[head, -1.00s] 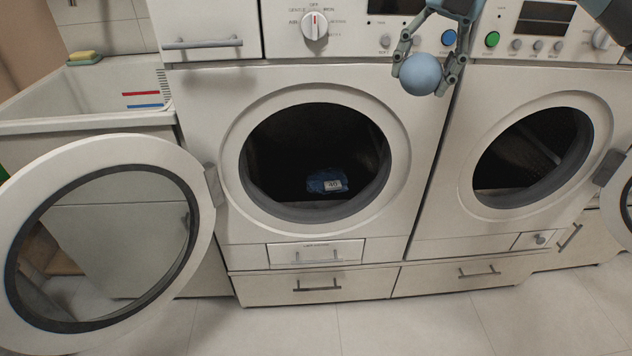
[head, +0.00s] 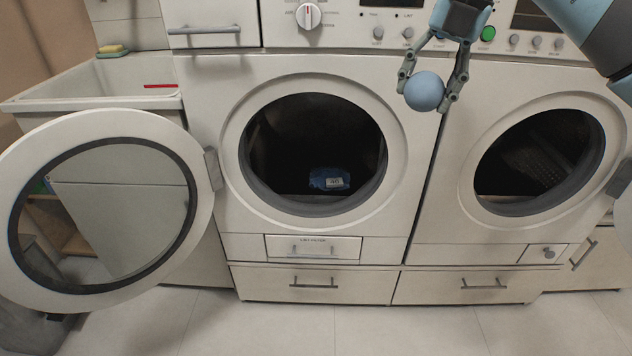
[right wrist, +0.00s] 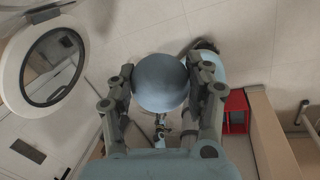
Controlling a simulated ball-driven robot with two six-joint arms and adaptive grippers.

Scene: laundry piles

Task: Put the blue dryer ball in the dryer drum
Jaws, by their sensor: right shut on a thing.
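The blue dryer ball (head: 424,91) is a smooth, round, grey-blue ball. My right gripper (head: 425,94) is shut on it, one finger on each side, and holds it in the air in front of the machines. The right wrist view shows the ball (right wrist: 160,82) between the two fingers. In the head view the ball is up and right of the round opening of the dryer drum (head: 285,135), whose machine has a lint filter drawer (head: 313,247). A blue bundle with a white tag (head: 328,178) lies in this dark drum. My left gripper is not in view.
The dryer's round glass door (head: 30,150) stands open at the left, in front of a sink (head: 90,95). A second machine with an open drum (head: 530,165) stands at the right. The floor in front is clear. The right wrist view shows a red object (right wrist: 236,108).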

